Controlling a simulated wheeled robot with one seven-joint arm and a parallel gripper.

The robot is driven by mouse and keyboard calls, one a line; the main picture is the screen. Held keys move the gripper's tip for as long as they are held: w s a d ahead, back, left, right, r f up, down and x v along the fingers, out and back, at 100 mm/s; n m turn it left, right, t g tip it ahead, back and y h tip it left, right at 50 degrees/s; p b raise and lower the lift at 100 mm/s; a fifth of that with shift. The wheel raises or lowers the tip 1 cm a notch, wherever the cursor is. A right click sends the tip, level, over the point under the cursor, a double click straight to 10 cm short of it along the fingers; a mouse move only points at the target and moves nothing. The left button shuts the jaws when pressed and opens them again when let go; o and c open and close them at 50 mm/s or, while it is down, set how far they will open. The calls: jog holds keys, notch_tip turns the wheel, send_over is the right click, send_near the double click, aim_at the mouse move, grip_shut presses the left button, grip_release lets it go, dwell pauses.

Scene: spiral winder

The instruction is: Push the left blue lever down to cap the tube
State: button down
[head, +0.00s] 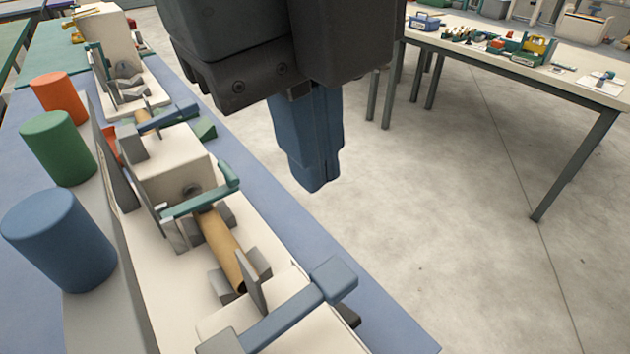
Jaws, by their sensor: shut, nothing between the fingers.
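My gripper (318,186) hangs at the top centre in the head view, its blue fingers shut and empty, pointing down. It is apart from the levers, right of the bench fixtures. A blue lever (284,322) with a block-shaped handle (333,278) lies at the bottom, at the near end of a brown tube (220,245). The tube rests in grey supports on a cream fixture. A second blue lever (168,118) is on the fixture farther back. I cannot tell from this view which of the two is the left one.
A teal lever (203,199) crosses the tube's far end. Blue (58,240), green (58,147) and orange (58,97) cylinders stand along the left. The blue bench edge (395,325) slopes down right. A table (520,65) with tools stands back right, with open floor between.

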aim_at(336, 271)
jog(key=shift+f, duration=0.1)
jog(key=f, duration=0.4)
jog(key=d+f+p, duration=0.1)
jog(key=f, duration=0.4)
jog(key=w+f+p, duration=0.1)
jog(key=f, duration=0.3)
jog(key=shift+d+f, duration=0.25)
jog(key=shift+f, duration=0.1)
jog(key=shift+f, duration=0.15)
jog(key=f+b, duration=0.1)
jog(key=y+b, duration=0.1)
jog(key=b, duration=0.1)
jog(key=shift+w+d+f+g, duration=0.2)
jog(key=shift+d+f+g, duration=0.05)
jog(key=shift+f+g, duration=0.15)
jog(key=f+b, duration=0.1)
jog(key=b, duration=0.1)
jog(key=y+b, duration=0.1)
jog(key=b, duration=0.2)
jog(key=shift+w+d+f+g, duration=0.1)
jog(key=shift+d+f+g, duration=0.1)
jog(key=shift+f+g, duration=0.2)
jog(key=shift+d+f+g+y+b, duration=0.15)
jog(key=shift+g+y+b, duration=0.15)
jog(key=shift+y+b, duration=0.3)
